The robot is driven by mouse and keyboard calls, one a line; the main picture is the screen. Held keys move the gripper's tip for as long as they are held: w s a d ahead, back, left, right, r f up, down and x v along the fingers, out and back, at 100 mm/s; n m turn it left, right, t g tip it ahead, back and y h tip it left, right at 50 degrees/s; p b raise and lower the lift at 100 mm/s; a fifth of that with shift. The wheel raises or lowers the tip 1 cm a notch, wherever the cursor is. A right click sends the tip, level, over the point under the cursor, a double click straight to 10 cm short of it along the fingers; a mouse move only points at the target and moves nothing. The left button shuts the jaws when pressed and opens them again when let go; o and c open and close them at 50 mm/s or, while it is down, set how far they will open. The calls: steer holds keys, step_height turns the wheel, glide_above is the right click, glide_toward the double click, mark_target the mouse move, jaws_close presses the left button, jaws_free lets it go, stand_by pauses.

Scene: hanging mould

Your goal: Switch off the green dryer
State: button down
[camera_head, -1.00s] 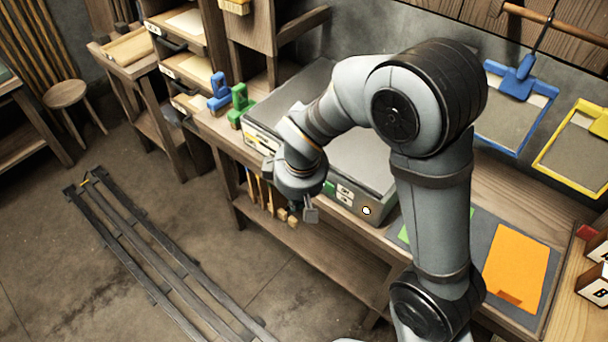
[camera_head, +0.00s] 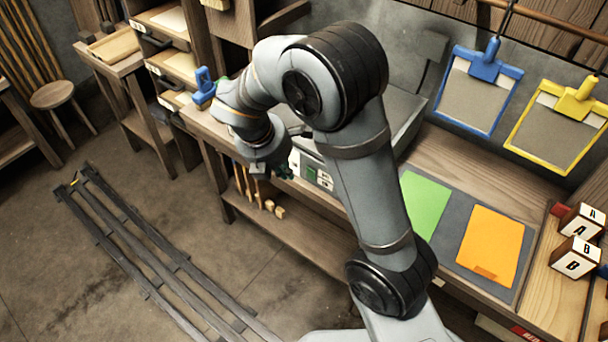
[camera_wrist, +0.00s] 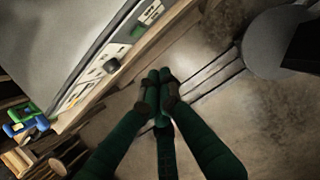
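The dryer is a grey box (camera_head: 402,112) on the bench, partly hidden behind my arm. Its light front panel (camera_head: 316,172) has a small green part. In the wrist view, the dryer (camera_wrist: 60,35) fills the upper left. Its front strip shows a black knob (camera_wrist: 112,65) and a green piece (camera_wrist: 138,31). My gripper (camera_wrist: 159,77) has dark green fingers whose tips are together, with nothing seen between them. The tips are in front of the panel, apart from the knob. In the head view, my gripper (camera_head: 284,172) is small and dark beside the panel.
Blue (camera_wrist: 27,121) and green (camera_wrist: 22,108) clamp-like pieces stand left of the dryer. A green sheet (camera_head: 425,203) and an orange sheet (camera_head: 490,241) lie right of it. Blue (camera_head: 479,92) and yellow (camera_head: 560,130) framed moulds hang behind. Dark floor rails (camera_head: 150,255) run in front.

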mark_target(311, 174)
steer(key=shift+w+d+f, duration=0.75)
steer(key=shift+w+f, duration=0.25)
steer(key=shift+f, duration=0.5)
steer(key=shift+w+d+f, duration=0.8)
steer(key=shift+w+f, duration=0.25)
steer(key=shift+f, duration=0.4)
steer(key=shift+w+d+f, duration=0.75)
steer(key=shift+w+f, duration=0.25)
steer(key=shift+f, duration=0.5)
steer(key=shift+d+r, duration=0.1)
